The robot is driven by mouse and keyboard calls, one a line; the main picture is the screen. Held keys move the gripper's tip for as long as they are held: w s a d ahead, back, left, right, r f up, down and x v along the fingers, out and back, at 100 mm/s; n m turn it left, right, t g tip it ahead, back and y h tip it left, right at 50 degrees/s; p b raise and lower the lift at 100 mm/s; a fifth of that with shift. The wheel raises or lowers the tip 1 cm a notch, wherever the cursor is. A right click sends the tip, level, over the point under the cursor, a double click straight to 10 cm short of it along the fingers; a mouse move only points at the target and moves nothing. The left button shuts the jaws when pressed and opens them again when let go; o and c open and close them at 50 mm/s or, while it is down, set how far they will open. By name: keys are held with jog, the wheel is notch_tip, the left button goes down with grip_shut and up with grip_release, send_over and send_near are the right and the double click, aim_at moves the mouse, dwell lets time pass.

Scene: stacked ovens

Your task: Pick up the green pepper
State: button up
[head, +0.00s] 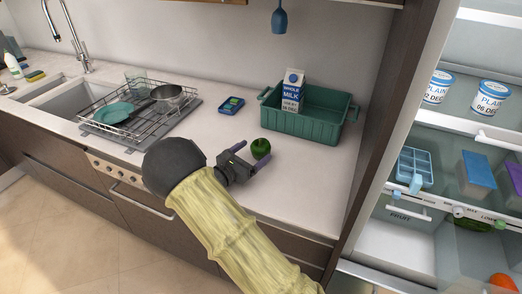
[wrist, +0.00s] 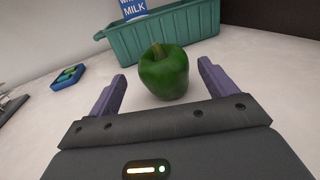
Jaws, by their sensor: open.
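The green pepper (head: 261,148) stands upright on the white counter in front of the green crate. In the wrist view the pepper (wrist: 164,72) is straight ahead, with its stem on top. My gripper (head: 252,155) is low over the counter and open, its fingertips close to the pepper. In the wrist view my gripper (wrist: 163,72) has one purple finger on each side of the pepper's near part. I see a gap between each finger and the pepper, and nothing is held.
The green crate (head: 309,126) holds a milk carton (head: 292,90) close behind the pepper. A blue device (head: 231,105) lies left of the crate. A dish rack (head: 137,119) with dishes and the sink are further left. An open fridge (head: 450,150) stands at the right.

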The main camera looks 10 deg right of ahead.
aim_at(263, 145)
jog(key=p+x, duration=0.1)
jog(key=x, duration=0.4)
jog(key=shift+d, duration=0.2)
dwell(0.4)
jog(key=c, duration=1.1)
